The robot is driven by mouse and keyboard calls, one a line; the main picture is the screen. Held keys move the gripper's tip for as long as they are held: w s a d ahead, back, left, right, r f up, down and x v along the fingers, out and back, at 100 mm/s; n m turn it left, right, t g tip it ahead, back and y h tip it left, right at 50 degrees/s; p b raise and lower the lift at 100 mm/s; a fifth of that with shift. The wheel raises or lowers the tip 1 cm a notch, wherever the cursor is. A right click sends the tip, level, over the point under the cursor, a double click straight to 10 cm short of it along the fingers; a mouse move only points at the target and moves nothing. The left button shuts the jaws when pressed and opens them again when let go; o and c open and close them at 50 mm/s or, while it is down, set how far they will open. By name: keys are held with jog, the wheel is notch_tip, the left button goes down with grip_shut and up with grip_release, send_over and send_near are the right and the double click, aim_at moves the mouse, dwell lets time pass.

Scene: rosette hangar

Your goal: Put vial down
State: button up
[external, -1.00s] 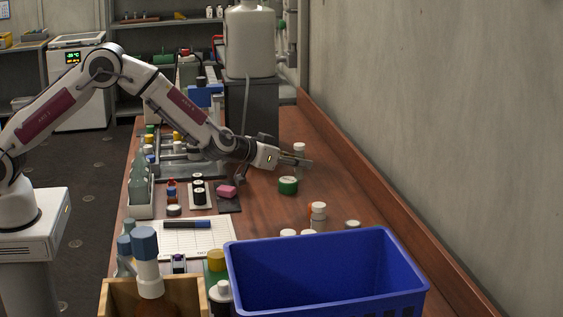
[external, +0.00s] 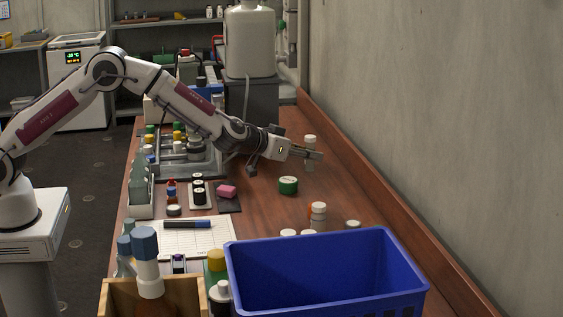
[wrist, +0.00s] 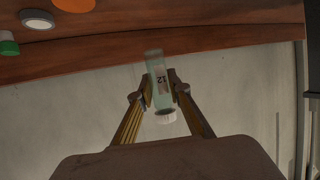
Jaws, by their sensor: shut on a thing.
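The vial (external: 310,153) is a clear, pale green tube with a white cap, held upright near the right side of the bench. In the wrist view the vial (wrist: 159,90) shows a label reading 12, with its cap toward the bottom of the picture. My gripper (external: 315,154) is shut on it, with one finger on each side of the tube. I cannot tell whether the vial's base touches the wooden bench (external: 265,205).
A green-ringed roll (external: 288,185) lies on the bench nearer the camera. A capped bottle (external: 318,215) stands behind the blue bin (external: 325,250). A black box (external: 252,105) bears a large white jug (external: 250,45). The wall is close at right.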

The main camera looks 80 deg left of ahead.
jog(key=shift+f, duration=3.1)
jog(key=shift+f, duration=1.85)
jog(key=shift+f, duration=0.15)
jog(key=o, duration=0.9)
jog(key=shift+s, duration=0.1)
